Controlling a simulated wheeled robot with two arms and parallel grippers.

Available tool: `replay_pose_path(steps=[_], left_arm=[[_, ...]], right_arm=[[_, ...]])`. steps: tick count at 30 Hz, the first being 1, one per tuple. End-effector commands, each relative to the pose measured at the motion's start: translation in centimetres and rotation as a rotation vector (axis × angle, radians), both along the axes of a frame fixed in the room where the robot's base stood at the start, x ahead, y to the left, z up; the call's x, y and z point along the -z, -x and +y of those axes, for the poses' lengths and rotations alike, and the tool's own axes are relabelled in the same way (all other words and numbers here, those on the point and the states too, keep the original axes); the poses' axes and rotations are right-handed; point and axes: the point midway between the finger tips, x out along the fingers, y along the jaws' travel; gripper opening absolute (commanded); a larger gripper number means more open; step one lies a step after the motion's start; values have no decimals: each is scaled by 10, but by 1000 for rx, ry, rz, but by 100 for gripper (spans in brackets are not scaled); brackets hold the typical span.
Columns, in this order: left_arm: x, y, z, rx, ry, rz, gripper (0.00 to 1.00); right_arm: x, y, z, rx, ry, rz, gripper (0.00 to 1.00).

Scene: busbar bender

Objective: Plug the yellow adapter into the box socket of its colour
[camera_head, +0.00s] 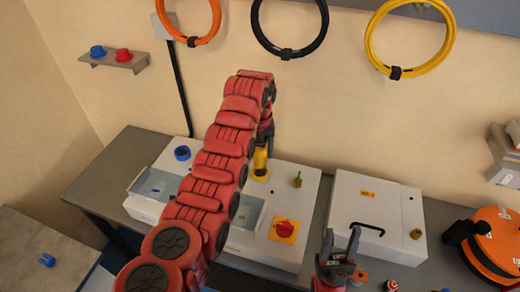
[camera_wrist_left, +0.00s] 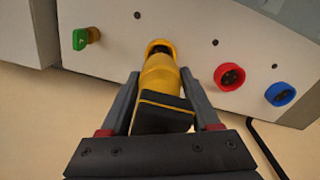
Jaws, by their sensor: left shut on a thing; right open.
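The yellow adapter (camera_wrist_left: 162,78) has a black rear part and sits between the fingers of my left gripper (camera_wrist_left: 160,88), which is shut on it. Its front end overlaps the yellow socket (camera_wrist_left: 159,44) on the white box (camera_wrist_left: 127,32); dark shows inside the socket rim. I cannot tell how far in the adapter is. In the head view my left gripper (camera_head: 265,136) is above the adapter (camera_head: 260,163) at the box top; my arm hides part of the box. My right gripper (camera_head: 338,248) is open and empty, in front of the second white box.
The second white box (camera_head: 372,208) has a black handle.

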Motion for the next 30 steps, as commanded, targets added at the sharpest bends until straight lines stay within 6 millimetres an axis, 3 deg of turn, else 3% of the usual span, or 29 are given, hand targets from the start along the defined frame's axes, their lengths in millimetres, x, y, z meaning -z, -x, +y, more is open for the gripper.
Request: replay_pose_path(steps=[9,30], left_arm=[[26,-1,0,0,1,-2,0],[29,-1,0,-1,1,-2,0]], right_arm=[[12,0,0,0,0,0,50],[13,0,0,0,0,0,50]])
